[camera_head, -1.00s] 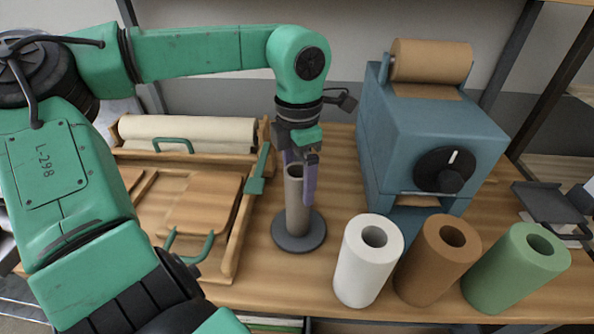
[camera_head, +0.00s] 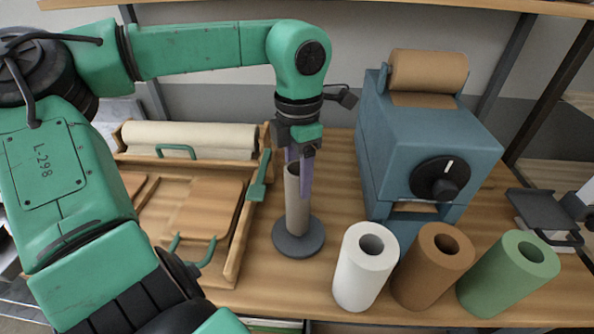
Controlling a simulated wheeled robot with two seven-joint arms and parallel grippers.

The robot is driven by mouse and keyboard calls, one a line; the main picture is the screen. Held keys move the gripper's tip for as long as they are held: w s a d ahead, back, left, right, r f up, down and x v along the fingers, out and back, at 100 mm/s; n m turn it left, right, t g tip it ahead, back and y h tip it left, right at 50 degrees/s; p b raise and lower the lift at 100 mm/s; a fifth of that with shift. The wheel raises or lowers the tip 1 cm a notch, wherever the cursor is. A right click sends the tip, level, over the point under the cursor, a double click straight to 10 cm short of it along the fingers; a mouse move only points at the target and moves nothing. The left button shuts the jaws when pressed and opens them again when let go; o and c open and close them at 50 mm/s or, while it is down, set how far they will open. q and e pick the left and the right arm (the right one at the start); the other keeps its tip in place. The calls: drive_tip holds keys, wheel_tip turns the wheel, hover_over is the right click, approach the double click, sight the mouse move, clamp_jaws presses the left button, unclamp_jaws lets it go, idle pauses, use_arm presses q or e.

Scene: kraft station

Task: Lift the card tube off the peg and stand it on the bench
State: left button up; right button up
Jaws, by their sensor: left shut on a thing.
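The card tube (camera_head: 296,208) is a slim grey-brown cylinder standing upright on a dark round base (camera_head: 298,240) on the bench. The peg itself is hidden inside the tube. My left gripper (camera_head: 297,180) points straight down from above and is shut on the upper part of the tube, with a purple-grey finger along its right side. The tube's lower end still appears to sit at the base. My right gripper is not in view.
White (camera_head: 362,272), brown (camera_head: 428,270) and green (camera_head: 505,275) rolls stand at the bench's front right. A blue machine (camera_head: 425,140) with a brown roll stands behind them. A wooden tray (camera_head: 237,235) lies left of the base. Bare bench (camera_head: 290,288) shows in front of the base.

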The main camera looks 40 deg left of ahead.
use_arm(q)
wheel_tip(320, 180, up, 14)
drive_tip(key=p, duration=1)
drive_tip(key=shift+p, duration=0.3)
drive_tip(key=shift+f, duration=0.1)
